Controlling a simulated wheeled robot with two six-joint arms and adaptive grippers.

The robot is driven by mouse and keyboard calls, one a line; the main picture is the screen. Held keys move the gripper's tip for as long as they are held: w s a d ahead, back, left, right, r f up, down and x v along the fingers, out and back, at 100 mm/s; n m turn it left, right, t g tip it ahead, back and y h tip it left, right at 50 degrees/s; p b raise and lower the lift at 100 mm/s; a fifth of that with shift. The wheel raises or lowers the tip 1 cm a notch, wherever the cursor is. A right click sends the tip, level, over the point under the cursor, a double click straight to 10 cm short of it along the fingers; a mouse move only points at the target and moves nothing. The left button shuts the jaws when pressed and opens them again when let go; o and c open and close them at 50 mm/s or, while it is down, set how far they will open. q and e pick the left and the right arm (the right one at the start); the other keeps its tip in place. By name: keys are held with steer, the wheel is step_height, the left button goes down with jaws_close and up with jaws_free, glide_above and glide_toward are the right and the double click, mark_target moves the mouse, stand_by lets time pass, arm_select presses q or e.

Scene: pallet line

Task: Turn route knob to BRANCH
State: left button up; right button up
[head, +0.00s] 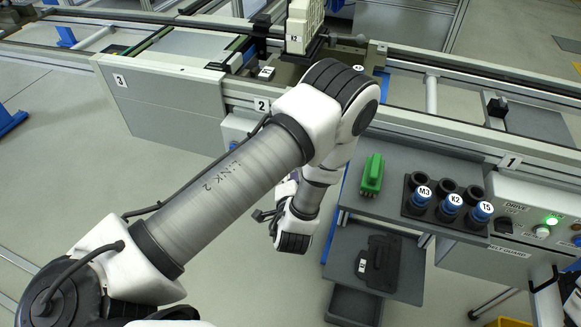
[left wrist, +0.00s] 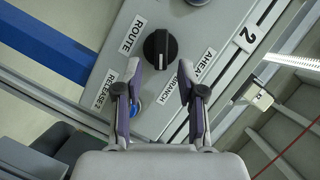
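The route knob (left wrist: 158,48) is a round black knob with a raised grip bar on a grey panel, in the left wrist view. The labels ROUTE (left wrist: 132,34), AHEAD (left wrist: 205,62) and BRANCH (left wrist: 186,75) are around it. A pale mark shows at the knob's lower edge, towards my gripper. My left gripper (left wrist: 159,78) is open and empty, its fingertips just short of the knob, one to each side. In the head view my arm mostly hides this panel (head: 234,130). A dark part at the right edge looks like my right gripper (head: 546,283); its fingers are unclear.
A blue button (left wrist: 137,108) sits by the RELEASE 2 label, close to my left finger. In the head view a grey shelf holds a green block (head: 372,176) and several blue-topped cylinders (head: 450,204). A control box (head: 530,218) with a lit green button stands at the right.

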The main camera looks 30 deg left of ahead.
arm_select(q)
steer(key=v, duration=0.5)
steer(key=shift+s+d, duration=0.15)
steer(key=shift+s, duration=0.05)
